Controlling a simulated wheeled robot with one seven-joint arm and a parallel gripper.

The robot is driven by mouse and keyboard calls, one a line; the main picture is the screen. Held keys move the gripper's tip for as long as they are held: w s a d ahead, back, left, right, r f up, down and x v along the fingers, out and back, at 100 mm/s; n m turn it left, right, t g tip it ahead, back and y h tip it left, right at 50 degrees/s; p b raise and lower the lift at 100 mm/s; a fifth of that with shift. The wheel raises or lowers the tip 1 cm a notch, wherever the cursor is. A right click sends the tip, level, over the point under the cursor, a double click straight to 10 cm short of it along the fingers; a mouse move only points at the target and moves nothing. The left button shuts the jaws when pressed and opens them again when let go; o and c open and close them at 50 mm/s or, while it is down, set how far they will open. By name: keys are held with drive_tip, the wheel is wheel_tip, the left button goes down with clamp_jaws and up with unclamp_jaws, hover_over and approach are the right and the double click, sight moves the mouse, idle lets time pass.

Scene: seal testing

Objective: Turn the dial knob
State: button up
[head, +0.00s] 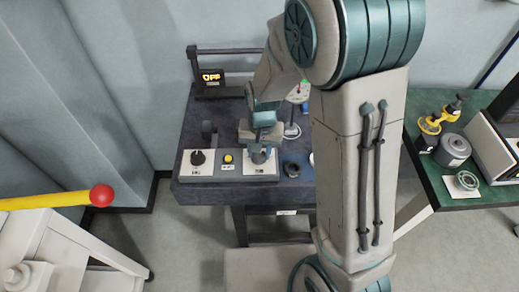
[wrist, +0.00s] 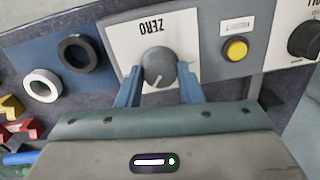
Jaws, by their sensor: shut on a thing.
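The dial knob (wrist: 158,65) is a grey round knob on a white plate marked ZERO in the wrist view. My gripper (wrist: 160,82) has its two blue fingers on either side of the knob and is shut on it. In the head view my gripper (head: 260,148) reaches down onto the right end of the control panel (head: 218,175), and its fingers mostly cover the knob there. A small light mark on the knob's face points toward the lower left in the wrist view.
A yellow button (head: 228,158) and a black knob (head: 198,158) sit left on the panel. A display reading OFF (head: 211,77) stands behind. A black ring (wrist: 79,53) and a white ring (wrist: 42,85) lie beside the panel. A green table (head: 470,210) is at right.

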sight(262, 153)
idle(0.3)
drive_tip(key=o, duration=1)
drive_tip(key=shift+c, duration=0.2)
wheel_tip(262, 153, up, 14)
drive_tip(key=shift+d+b, duration=0.35)
drive_tip(key=s+d+r+n+t, duration=0.1)
drive_tip(key=s+d+r+t, duration=0.2)
drive_tip(key=s+d, duration=0.8)
drive_tip(key=shift+s+d+n+h, duration=0.2)
drive_tip(key=shift+s+n+h, duration=0.15)
drive_tip(key=shift+s, duration=1)
